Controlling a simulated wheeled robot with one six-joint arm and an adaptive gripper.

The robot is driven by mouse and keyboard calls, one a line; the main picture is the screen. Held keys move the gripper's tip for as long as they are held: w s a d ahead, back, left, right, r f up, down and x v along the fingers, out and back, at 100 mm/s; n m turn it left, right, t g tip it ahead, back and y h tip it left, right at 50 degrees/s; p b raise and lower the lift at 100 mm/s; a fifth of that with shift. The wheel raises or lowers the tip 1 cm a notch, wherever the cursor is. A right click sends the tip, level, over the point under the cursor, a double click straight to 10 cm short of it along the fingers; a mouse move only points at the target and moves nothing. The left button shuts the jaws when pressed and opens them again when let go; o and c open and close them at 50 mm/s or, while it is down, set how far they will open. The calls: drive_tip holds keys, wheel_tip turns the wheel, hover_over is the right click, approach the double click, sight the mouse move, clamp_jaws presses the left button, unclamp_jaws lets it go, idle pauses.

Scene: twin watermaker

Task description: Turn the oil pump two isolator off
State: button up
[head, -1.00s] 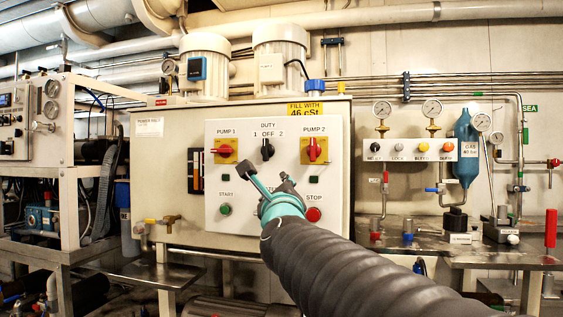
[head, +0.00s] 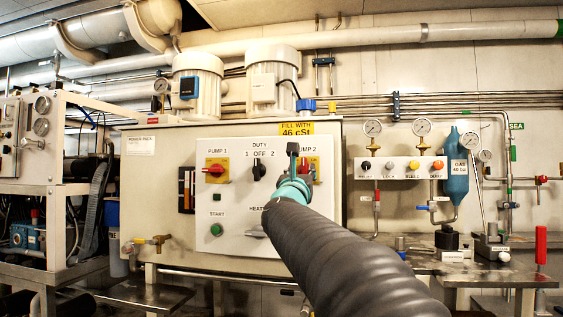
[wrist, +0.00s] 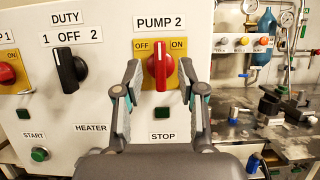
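The PUMP 2 isolator is a red rotary knob (wrist: 160,66) on a yellow plate marked OFF at left and ON at right. Its grip stands upright in the wrist view. My gripper (wrist: 160,74) is open, with one finger left of the knob and one right, and a visible gap on each side. Whether the fingertips reach the knob's depth I cannot tell. In the head view my gripper (head: 295,165) hides most of this knob, with a sliver of red and yellow showing at its right.
The black DUTY selector (wrist: 69,67) is left of my gripper on the same panel. The PUMP 1 red knob (head: 215,170) is farther left. The green START button (wrist: 39,154) is below. A steel bench with gauges and valves stands at right.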

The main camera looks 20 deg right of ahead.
sight(304, 165)
drive_tip(key=shift+p+x, duration=0.45)
drive_tip(key=shift+x, duration=1.7)
clamp_jaws()
